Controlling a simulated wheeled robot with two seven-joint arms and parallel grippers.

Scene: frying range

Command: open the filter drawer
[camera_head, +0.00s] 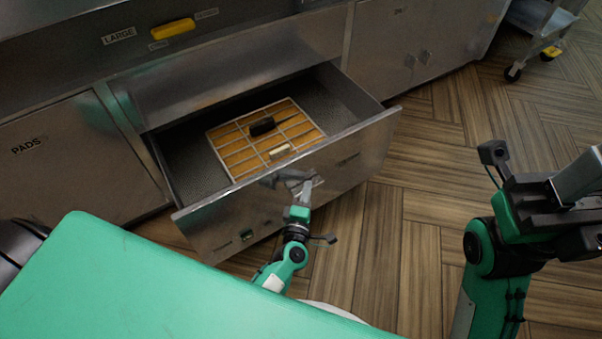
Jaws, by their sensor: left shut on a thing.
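The filter drawer (225,232) is a steel drawer low in the range front. It stands pulled well out, so its inside shows. In it lies a wire-grid frame over a yellow-orange pad (235,150), with a dark object (263,127) and a small pale block (279,151) on top. My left gripper (302,187) is at the drawer's front face, shut on the drawer handle; the gripper mostly hides the handle. My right gripper (578,178) is up at the right, apart from the drawer; its jaws cannot be made out clearly.
A cabinet door marked PADS (60,150) is left of the drawer, and shut steel doors (405,50) are to its right. A yellow handle (173,28) is above. A wheeled cart (540,25) stands at the back right. The wood floor (400,200) right of the drawer is clear.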

